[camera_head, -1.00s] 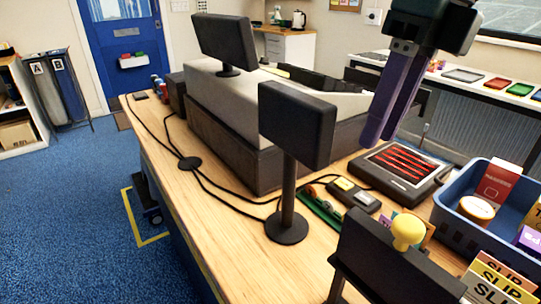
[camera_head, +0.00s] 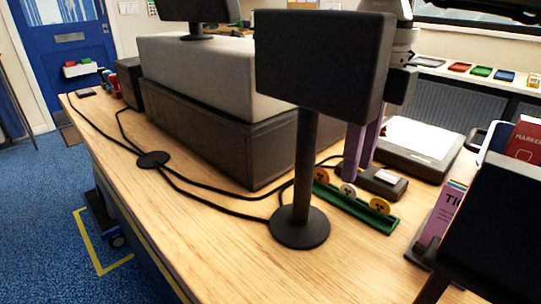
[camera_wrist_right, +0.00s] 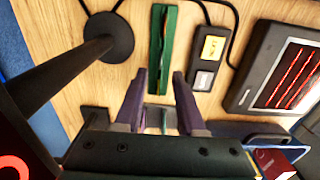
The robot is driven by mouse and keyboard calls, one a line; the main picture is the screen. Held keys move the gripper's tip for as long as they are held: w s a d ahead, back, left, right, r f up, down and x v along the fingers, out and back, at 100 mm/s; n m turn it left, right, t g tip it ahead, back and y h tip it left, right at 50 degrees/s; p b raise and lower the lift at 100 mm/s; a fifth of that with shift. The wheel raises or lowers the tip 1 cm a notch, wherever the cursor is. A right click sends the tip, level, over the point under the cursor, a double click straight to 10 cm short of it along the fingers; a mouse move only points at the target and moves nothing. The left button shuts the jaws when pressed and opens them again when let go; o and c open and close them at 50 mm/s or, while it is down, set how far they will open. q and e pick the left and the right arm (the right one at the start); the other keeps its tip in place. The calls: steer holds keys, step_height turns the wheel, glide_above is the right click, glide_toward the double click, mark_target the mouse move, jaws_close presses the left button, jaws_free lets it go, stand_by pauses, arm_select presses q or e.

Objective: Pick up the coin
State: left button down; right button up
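A green coin rack (camera_head: 356,212) lies on the wooden counter, right of the black display stand. In the wrist view the rack (camera_wrist_right: 162,50) shows from above, with the coins edge-on and hard to make out. My right gripper (camera_head: 362,160) has purple fingers pointing down just behind the rack. In the wrist view its fingers (camera_wrist_right: 159,75) are apart, on either side of the rack's line, with nothing held. My left gripper is out of view.
A black display on a post (camera_head: 303,165) stands close left of the rack. A small device (camera_head: 384,182) and a larger pad (camera_head: 420,145) lie behind it. Another dark panel (camera_head: 495,225) stands at right.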

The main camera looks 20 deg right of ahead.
mark_target(348, 192)
step_height(348, 192, down, 4)
steer(key=shift+r, duration=0.15)
jaws_close()
stand_by(0.6)
